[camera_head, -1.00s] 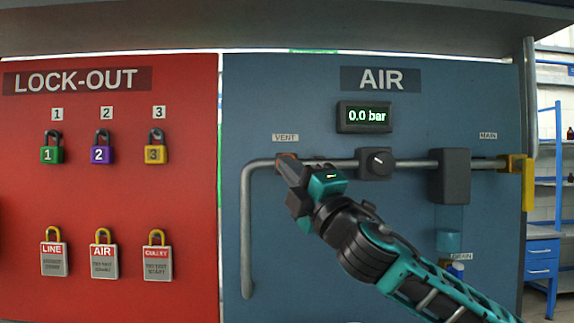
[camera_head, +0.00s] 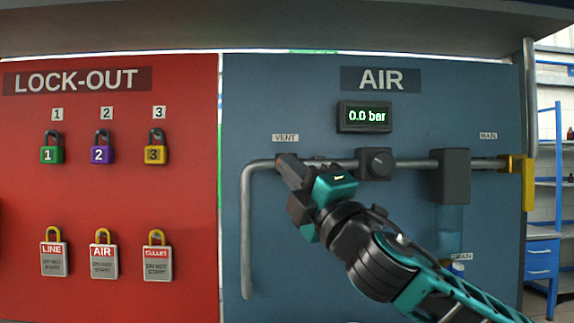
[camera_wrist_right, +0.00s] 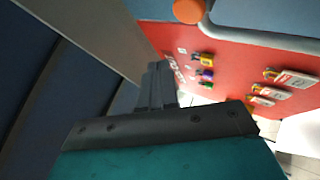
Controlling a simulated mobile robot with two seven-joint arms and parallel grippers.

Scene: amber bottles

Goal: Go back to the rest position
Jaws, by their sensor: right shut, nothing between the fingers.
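My right gripper (camera_head: 283,160) is in front of the blue AIR panel (camera_head: 330,250), its fingertips near the VENT label (camera_head: 285,138) and the left end of the grey pipe (camera_head: 262,163). In the right wrist view its fingers (camera_wrist_right: 158,85) are together with nothing between them. An orange round part (camera_wrist_right: 188,11) shows beyond the fingers in that view, apart from them. In the head view the fingers cover the pipe's left end, so contact there cannot be told. My left gripper is in neither view.
The pressure display (camera_head: 366,116) reads 0.0 bar. A dark knob (camera_head: 376,163), a grey block (camera_head: 450,176) and a yellow part (camera_head: 520,182) sit along the pipe. Padlocks (camera_head: 101,150) and tags (camera_head: 103,258) hang on the red LOCK-OUT board (camera_head: 190,210). A dark shelf (camera_head: 280,22) overhangs above.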

